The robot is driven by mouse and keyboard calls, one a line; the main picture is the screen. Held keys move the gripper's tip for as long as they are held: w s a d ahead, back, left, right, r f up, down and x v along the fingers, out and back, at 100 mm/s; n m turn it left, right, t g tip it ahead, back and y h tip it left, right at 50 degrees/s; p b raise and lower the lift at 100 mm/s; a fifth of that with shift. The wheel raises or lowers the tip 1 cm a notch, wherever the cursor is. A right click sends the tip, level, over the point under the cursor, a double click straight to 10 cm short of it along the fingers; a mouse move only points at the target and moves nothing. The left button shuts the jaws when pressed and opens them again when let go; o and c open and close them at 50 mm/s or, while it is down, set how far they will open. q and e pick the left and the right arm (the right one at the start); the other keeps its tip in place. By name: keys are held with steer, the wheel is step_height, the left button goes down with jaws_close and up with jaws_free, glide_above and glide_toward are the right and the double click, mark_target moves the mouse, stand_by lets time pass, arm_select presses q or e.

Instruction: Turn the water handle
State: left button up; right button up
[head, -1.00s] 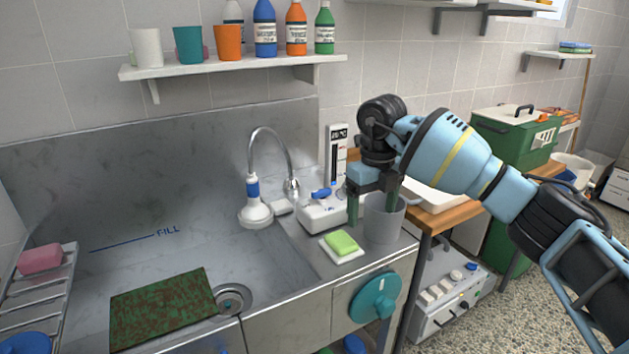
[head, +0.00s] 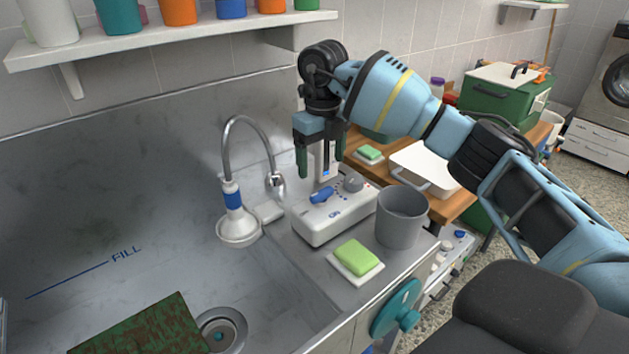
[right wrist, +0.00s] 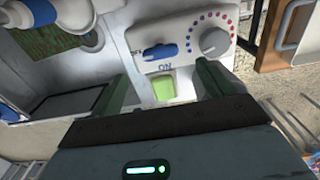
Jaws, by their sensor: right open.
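A blue lever handle (head: 322,195) sits on top of a white control box (head: 330,226) at the sink's right edge. Beside it on the box is a grey round knob (head: 352,183). My right gripper (head: 321,163) is open, fingers pointing down, above the back of the box and apart from the lever. In the right wrist view the blue lever (right wrist: 160,52) lies beyond the open fingertips, near the lettering "ON". The grey knob (right wrist: 214,42) is to its right. My left gripper is not in view.
A curved tap with a white spray head (head: 236,225) stands left of the box. A grey cup (head: 402,216) and green soap (head: 357,257) on a dish stand close in front. A teal round handle (head: 397,308) is on the counter front. A shelf (head: 170,38) hangs above.

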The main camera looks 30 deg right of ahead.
mark_target(322, 191)
steer(key=shift+s, duration=0.2)
steer(key=shift+s+f, duration=0.1)
steer(key=shift+f, duration=3.75)
steer(key=c, duration=1)
